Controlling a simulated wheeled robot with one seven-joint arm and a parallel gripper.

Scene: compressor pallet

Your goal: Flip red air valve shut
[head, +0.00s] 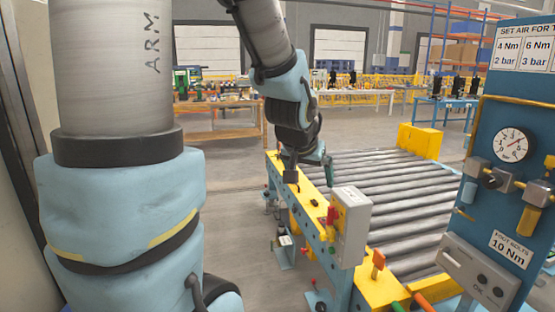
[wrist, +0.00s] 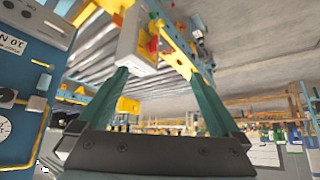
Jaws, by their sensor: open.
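My gripper (head: 310,172) hangs above the far part of the yellow conveyor rail, open and empty. Its two green fingers stand wide apart in the wrist view (wrist: 160,78). The box (wrist: 137,40) and red part (wrist: 153,44) show between and beyond the fingers in the wrist view, with nothing gripped. I cannot tell which is the air valve.
A blue panel (head: 510,110) at right carries a pressure gauge (head: 512,145), fittings and a grey control box (head: 478,272). An orange-red handle (head: 378,258) stands on the near rail. A roller conveyor (head: 390,185) lies beyond the rail. Open floor (head: 235,235) lies left of it.

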